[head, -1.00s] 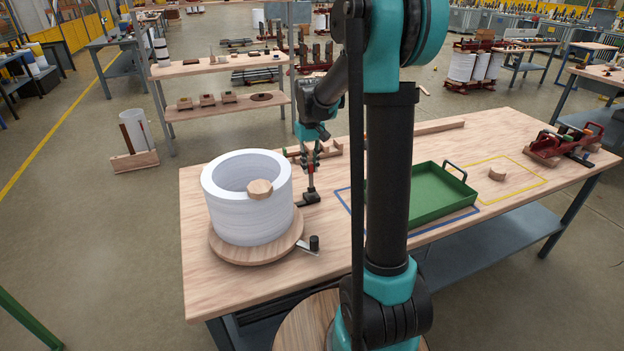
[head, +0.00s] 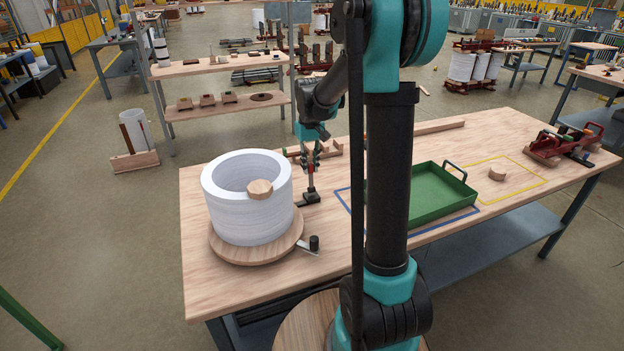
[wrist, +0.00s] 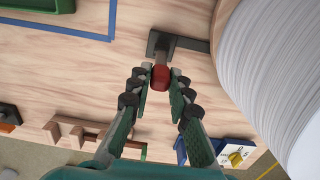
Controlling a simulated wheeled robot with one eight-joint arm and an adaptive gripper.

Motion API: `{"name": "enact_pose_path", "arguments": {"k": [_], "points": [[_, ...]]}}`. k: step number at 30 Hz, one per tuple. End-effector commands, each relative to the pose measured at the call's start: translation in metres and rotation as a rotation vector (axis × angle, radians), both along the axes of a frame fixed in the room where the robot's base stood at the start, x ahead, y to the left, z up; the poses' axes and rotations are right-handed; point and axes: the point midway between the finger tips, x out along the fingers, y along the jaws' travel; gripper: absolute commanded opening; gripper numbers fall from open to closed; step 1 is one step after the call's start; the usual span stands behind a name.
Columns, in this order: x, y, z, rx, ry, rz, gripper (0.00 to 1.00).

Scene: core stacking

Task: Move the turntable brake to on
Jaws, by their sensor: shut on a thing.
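The turntable (head: 225,250) is a round wooden disc on the bench and bears a thick white ring (head: 245,215). The brake (head: 311,197) stands just right of it: a dark base with an upright post and a red knob on top. The brake base also shows in the wrist view (wrist: 158,43), with a dark arm reaching toward the ring. My gripper (head: 312,160) points down over the brake. In the wrist view my gripper (wrist: 160,73) is shut on the red knob (wrist: 160,78), one finger on each side. No brake label is readable.
A wooden block (head: 260,189) sits on the ring's rim. A crank with a black grip (head: 314,243) sticks out at the turntable's front right. A green tray (head: 430,205) is to the right. A wooden rack (wrist: 75,133) lies near the gripper. The bench's front left is clear.

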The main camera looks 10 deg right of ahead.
Motion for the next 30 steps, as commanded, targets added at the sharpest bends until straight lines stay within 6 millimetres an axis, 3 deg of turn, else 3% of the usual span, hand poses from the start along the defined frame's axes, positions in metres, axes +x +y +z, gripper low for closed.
{"name": "enact_pose_path", "arguments": {"k": [15, 30], "points": [[0.025, 0.005, -0.006, 0.000, -0.002, 0.000, 0.00], [0.030, 0.006, -0.009, 0.000, -0.002, 0.000, 0.00]]}}
